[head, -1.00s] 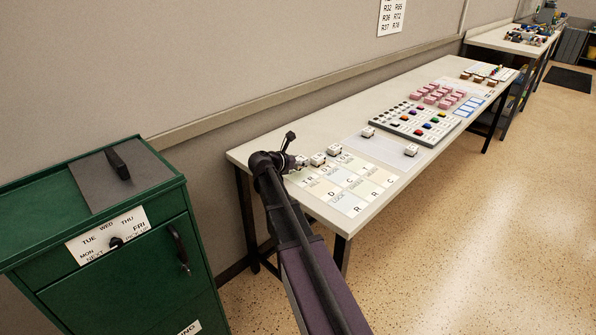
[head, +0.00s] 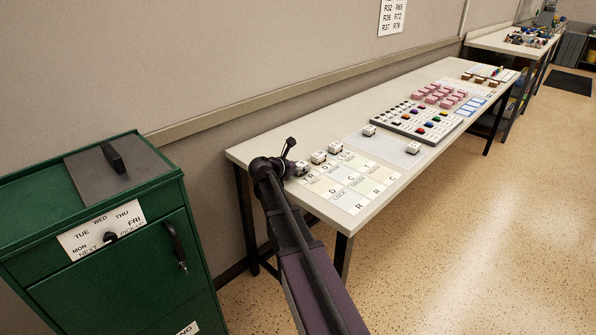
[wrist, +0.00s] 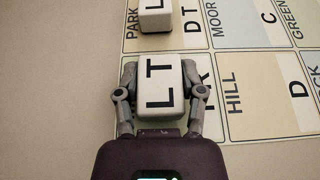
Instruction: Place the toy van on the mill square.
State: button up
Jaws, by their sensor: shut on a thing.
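My gripper (wrist: 160,76) is shut on a white toy van (wrist: 160,92) marked LT on top, one finger on each side. The van is at the left end of the lettered board, over or on the square marked TR; I cannot tell whether it touches. That square's name is hidden by the van and gripper. The HILL square (wrist: 240,84), marked D, lies to its right. A second white van (wrist: 156,17) stands on the PARK square, ahead of mine. In the head view my gripper (head: 287,166) is at the board's left end, partly hidden by my arm.
The lettered board (head: 345,193) lies on a long table (head: 235,153). More white vans (head: 334,147) stand near it, and a peg board (head: 412,124) and pink blocks (head: 432,93) lie beyond. A green cabinet (head: 115,290) stands at left. The wall runs behind.

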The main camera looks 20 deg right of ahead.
jog(key=shift+f, duration=0.2)
jog(key=o, duration=1.1)
jog(key=shift+r, duration=0.15)
jog(key=shift+r, duration=0.15)
jog(key=p+v, duration=0.4)
jog(key=v, duration=0.8)
jog(key=shift+p, duration=0.35)
